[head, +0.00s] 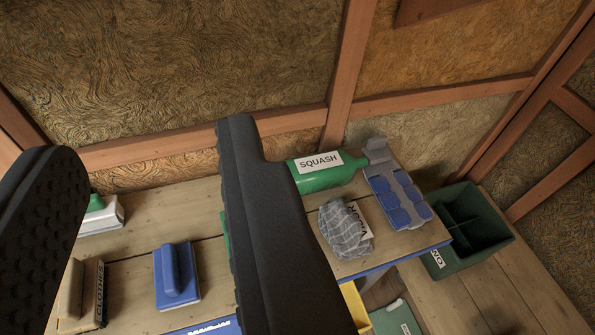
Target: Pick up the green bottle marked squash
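The green bottle (322,177) with a white label reading SQUASH lies on its side on the wooden table (210,261), near the wall. Its left end is hidden behind my right finger. My gripper (145,155) is in the foreground with its two black fingers wide apart. Nothing is held between them. The bottle is beyond and to the right of the right finger, outside the gap.
A blue tray (399,197) and a grey patterned cloth bundle (344,228) lie close to the bottle. A blue block with a handle (176,275) and a brown brush (81,294) sit at the front left. A dark green divided bin (468,230) stands right of the table.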

